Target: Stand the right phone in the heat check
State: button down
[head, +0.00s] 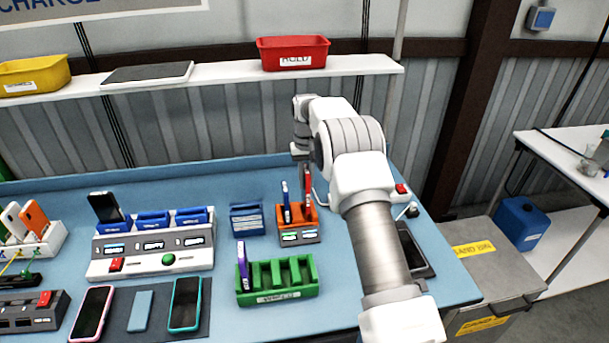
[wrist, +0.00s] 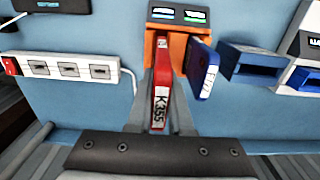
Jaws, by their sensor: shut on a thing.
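A red phone (wrist: 160,94) with a white K355 label is upright between the two fingers of my gripper (wrist: 160,112), which is shut on it. It also shows in the head view (head: 307,186). Its lower end is at the right slot of an orange stand (head: 285,225) with small lit displays, likely the heat check; I cannot tell if it is fully seated. A blue phone (head: 286,204) leans in the left slot of that stand. In the wrist view the orange stand (wrist: 178,48) is ahead, with the blue phone (wrist: 203,70) right of the red one.
A green rack (head: 277,294) holding one purple phone stands in front. A blue holder (head: 247,220) is left of the orange stand. A white charging station (head: 150,262) is further left. A white power strip (wrist: 70,68) lies beside the orange stand. Phones lie on a dark mat (head: 141,330).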

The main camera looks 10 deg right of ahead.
jog(key=shift+r, duration=0.2)
jog(key=shift+f+b, duration=1.45)
jog(key=shift+f, duration=1.35)
jog(key=shift+f, duration=0.25)
jog(key=c, duration=0.7)
grip_release()
jog(key=shift+c, duration=0.2)
notch_tip(320, 180, up, 18)
jog(key=shift+f, duration=0.25)
